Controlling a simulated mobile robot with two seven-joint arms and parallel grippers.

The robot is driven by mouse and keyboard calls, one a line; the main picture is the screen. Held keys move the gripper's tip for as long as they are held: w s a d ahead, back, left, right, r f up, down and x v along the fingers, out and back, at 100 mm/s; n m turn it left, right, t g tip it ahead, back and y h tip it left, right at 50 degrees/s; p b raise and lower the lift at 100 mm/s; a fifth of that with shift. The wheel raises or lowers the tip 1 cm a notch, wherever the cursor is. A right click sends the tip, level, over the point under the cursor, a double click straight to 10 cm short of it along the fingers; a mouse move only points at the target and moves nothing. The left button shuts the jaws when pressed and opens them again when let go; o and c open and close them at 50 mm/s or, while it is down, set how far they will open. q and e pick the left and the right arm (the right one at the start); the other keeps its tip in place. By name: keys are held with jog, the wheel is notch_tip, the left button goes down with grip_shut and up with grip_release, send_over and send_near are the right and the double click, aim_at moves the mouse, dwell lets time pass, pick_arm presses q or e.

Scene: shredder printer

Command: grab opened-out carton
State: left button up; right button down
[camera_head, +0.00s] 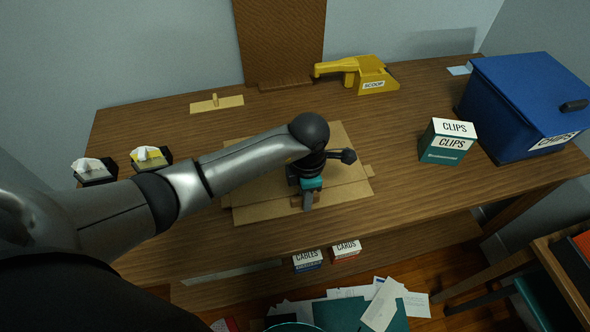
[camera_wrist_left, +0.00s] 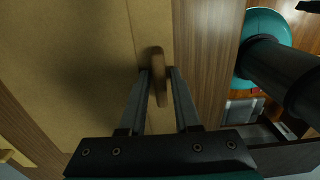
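The opened-out carton (camera_head: 265,209) lies flat on the wooden table as a tan sheet with flaps. In the left wrist view the carton (camera_wrist_left: 65,70) fills the left side, and a small brown upright tab (camera_wrist_left: 158,74) stands at its edge. My left gripper (camera_head: 307,206) is over the carton's near edge, pointing down. Its two fingers (camera_wrist_left: 159,72) straddle the tab, with narrow gaps beside it, so it looks open. My arm hides part of the carton in the head view. My right gripper is not in view.
Two tissue-like boxes (camera_head: 150,158) are at left. Cables (camera_head: 308,260) and cards boxes (camera_head: 346,250) sit below the front edge.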

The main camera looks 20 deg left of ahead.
pick_arm(q)
grip_shut()
dwell(1.2)
